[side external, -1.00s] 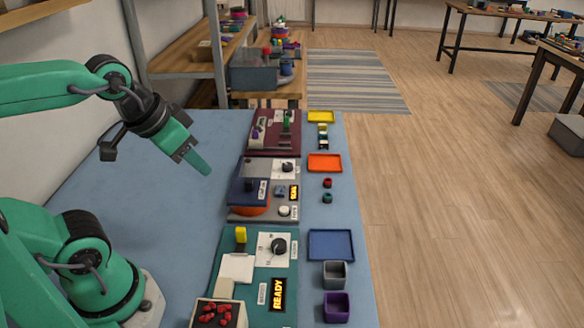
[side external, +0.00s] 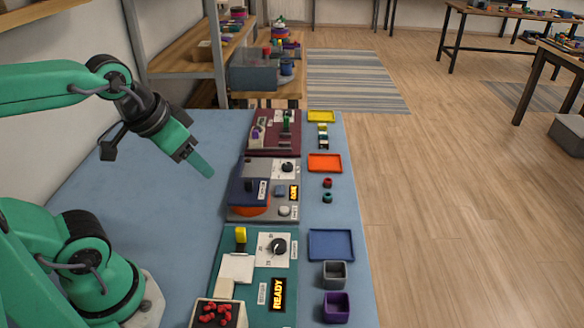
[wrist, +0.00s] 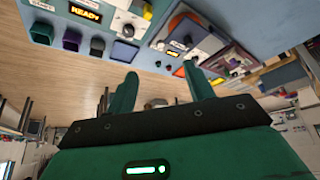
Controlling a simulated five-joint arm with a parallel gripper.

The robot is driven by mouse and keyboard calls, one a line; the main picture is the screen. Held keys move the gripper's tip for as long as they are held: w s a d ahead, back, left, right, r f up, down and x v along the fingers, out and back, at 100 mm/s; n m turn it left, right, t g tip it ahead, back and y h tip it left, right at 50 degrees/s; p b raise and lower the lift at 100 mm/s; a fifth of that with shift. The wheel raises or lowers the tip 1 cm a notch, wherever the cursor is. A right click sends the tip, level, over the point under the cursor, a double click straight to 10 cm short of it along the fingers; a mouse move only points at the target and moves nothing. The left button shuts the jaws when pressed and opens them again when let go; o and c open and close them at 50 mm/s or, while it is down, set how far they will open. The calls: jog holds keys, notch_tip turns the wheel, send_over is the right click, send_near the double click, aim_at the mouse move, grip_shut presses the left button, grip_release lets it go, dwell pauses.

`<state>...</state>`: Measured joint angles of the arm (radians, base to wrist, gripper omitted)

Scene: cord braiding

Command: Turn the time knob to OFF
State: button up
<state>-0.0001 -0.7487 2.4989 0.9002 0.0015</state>
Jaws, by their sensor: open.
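A black knob (side external: 279,246) sits on a white dial plate on the teal station at the front. Another dark knob (side external: 287,167) sits on a white plate on the grey station behind it, with a pale round knob (side external: 284,211) lower on that station. I cannot tell which is the time knob; the dial marks are too small to read. My gripper (wrist: 160,72) is open and empty, with its two green fingers apart in the wrist view. In the side view it hangs above the blue table, left of the grey station and clear of every knob.
The teal station has a lit READY display (side external: 278,294) and a tray of red pieces (side external: 217,314). A maroon station (side external: 272,148) stands at the back. Trays and cups, including a blue tray (side external: 331,245), line the right edge. The blue table (side external: 170,235) is bare at left.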

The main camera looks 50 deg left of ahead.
jog(key=w+a+r+m+g, duration=0.1)
jog(key=w+a+r+m, duration=0.15)
jog(key=w, duration=0.55)
jog(key=m+g, duration=0.5)
jog(key=m, duration=0.6)
send_over(287, 165)
jog(key=shift+n, duration=0.25)
notch_tip(287, 165, down, 17)
jog(key=shift+s+d+f, duration=0.1)
jog(key=shift+f, duration=0.2)
jog(key=shift+f, duration=3.9)
